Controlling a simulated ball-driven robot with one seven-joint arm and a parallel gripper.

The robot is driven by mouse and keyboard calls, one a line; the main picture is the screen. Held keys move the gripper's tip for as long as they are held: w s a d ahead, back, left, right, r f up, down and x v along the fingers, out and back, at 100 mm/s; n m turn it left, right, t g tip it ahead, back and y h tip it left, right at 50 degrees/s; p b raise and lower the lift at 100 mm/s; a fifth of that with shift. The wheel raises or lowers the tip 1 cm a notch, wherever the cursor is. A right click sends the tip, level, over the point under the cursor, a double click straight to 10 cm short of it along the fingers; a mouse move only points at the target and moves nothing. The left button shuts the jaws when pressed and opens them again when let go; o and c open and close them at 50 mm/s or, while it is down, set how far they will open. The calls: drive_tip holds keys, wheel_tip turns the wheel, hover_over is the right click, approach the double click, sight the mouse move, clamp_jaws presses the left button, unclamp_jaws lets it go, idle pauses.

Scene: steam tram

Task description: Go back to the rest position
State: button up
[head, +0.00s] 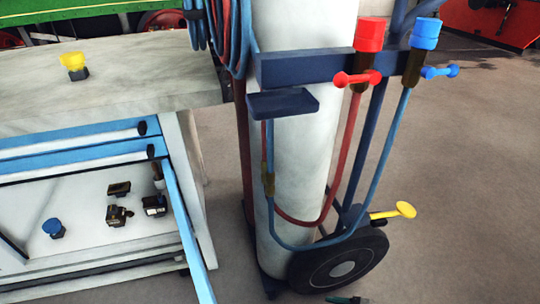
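My gripper is not in the head view, so I cannot see whether it holds anything. The task line names no object. A small dark green piece (343,299) pokes in at the bottom edge; I cannot tell what it is.
A gas cylinder (300,150) stands on a blue wheeled cart (340,268) with red and blue hoses. On the left, a workbench (140,85) carries a yellow-topped knob (74,66). Its open drawer (187,225) holds a blue knob (53,228) and small black parts. Floor at right is clear.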

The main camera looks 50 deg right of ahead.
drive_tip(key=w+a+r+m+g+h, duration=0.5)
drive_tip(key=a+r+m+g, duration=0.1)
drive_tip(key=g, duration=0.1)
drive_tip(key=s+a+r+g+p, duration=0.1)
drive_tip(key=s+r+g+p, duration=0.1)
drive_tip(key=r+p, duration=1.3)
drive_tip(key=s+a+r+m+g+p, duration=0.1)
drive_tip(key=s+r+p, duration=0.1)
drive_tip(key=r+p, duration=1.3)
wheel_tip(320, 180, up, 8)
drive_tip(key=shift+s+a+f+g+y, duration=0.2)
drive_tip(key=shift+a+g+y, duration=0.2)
